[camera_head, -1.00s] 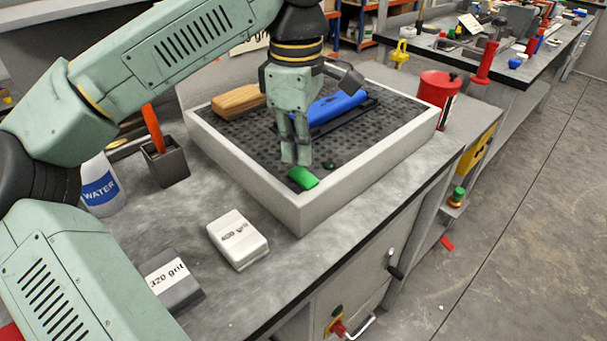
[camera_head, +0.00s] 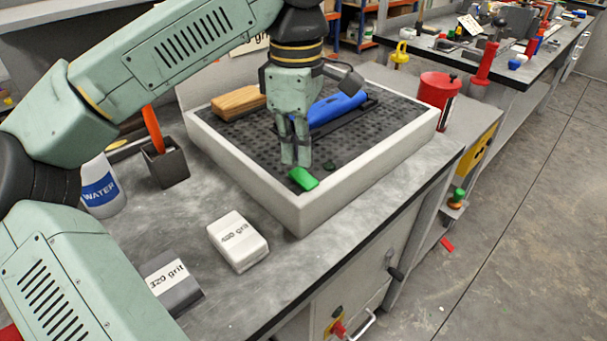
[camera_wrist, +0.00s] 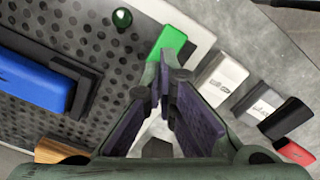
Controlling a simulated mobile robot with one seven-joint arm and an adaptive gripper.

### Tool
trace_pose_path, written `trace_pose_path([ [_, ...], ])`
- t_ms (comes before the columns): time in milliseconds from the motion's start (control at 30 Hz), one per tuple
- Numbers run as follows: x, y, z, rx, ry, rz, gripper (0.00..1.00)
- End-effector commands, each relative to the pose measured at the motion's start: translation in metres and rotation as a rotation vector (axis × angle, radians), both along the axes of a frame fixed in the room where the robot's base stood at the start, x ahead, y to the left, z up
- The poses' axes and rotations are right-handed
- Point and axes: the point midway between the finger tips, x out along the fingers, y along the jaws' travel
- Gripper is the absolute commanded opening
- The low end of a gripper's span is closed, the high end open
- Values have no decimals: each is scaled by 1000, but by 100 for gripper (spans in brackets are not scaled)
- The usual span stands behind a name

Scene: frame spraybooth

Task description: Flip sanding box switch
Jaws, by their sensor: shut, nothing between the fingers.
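The sanding box (camera_head: 245,185) is a shallow pale tray with a black perforated top, standing on the bench. A green tilted switch-like piece (camera_head: 303,179) sits at its near corner, with a small dark green dome (camera_head: 328,165) beside it. Both also show in the wrist view, the green piece (camera_wrist: 172,42) just beyond my fingertips and the dome (camera_wrist: 122,18) to the left. My gripper (camera_head: 297,163) points down with its fingers shut and empty, just above and behind the green piece. I cannot tell whether the fingertips touch it.
A blue tool (camera_head: 335,108) and a wooden block (camera_head: 238,101) lie on the perforated top. A red can (camera_head: 438,92) stands to the right. White and grey grit blocks (camera_head: 238,241) (camera_head: 172,283), a water bottle (camera_head: 102,187) and a dark holder (camera_head: 166,165) occupy the bench.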

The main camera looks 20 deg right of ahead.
Motion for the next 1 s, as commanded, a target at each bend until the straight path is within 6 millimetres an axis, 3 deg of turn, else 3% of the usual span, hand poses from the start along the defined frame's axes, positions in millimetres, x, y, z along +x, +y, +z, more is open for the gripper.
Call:
trace_pose_path([
  [1000,0,0,-15,0,0,0,0],
])
